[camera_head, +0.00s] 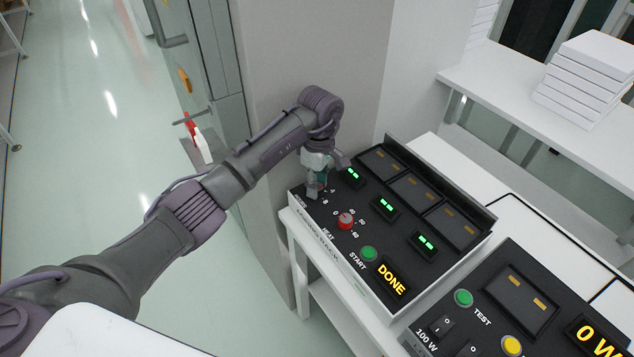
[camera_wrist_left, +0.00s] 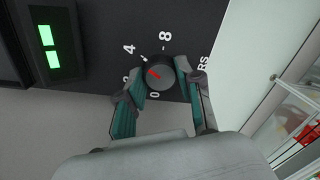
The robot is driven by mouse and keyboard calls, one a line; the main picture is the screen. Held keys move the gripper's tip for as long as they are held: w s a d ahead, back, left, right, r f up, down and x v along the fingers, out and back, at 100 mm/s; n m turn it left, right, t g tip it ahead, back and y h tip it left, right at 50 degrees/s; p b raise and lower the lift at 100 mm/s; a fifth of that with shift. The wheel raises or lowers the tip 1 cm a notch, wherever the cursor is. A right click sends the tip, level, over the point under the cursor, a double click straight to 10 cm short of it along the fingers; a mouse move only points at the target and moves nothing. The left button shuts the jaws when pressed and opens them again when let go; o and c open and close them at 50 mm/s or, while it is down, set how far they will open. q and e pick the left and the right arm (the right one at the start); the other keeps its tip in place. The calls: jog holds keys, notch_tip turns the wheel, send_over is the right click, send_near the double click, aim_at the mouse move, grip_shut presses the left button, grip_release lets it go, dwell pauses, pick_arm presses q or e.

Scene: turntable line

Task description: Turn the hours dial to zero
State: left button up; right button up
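The hours dial (camera_wrist_left: 160,74) is a round dark knob with a red pointer mark on a black panel, best seen in the left wrist view. The mark points to the upper left of that view, on the side of the 2 and 4, away from the 0 below the knob. My left gripper (camera_wrist_left: 160,86) has its teal-padded fingers on both sides of the knob, close against it. In the head view my left gripper (camera_head: 316,184) covers most of this dial at the panel's left corner. My right gripper is not in view.
The same panel (camera_head: 325,235) has a red heat dial (camera_head: 345,221), a green start button (camera_head: 369,254), lit green displays and a DONE display (camera_head: 392,280). A second panel (camera_head: 470,310) stands at lower right. A wall column (camera_head: 365,80) rises behind my left arm.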

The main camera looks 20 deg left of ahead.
pick_arm(q)
jog(key=shift+c, duration=1)
